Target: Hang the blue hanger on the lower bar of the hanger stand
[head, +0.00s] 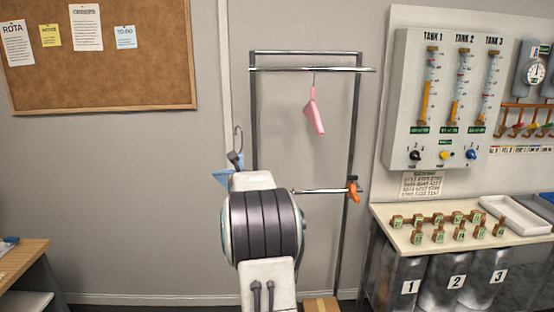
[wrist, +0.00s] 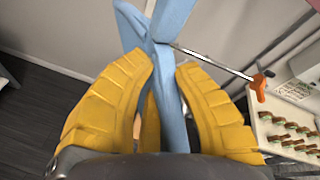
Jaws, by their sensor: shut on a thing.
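My gripper (wrist: 162,75) is shut on the blue hanger (wrist: 172,20), with its yellow fingers on either side of it in the wrist view. In the head view a blue corner of the hanger (head: 222,177) and its metal hook show just left of my arm, which hides the rest. The hanger stand (head: 356,120) is a dark metal frame against the wall. Its lower bar (head: 325,191) has an orange clamp (head: 353,192) at the right end. The lower bar also shows in the wrist view (wrist: 225,66), right of the hanger. The hanger looks apart from the bar.
A pink hanger (head: 314,112) hangs from the upper bar (head: 300,69). To the right are a wall panel with tank gauges (head: 440,100) and a counter (head: 400,229) with small labelled blocks and a white tray. A wooden table (head: 20,262) stands at the far left.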

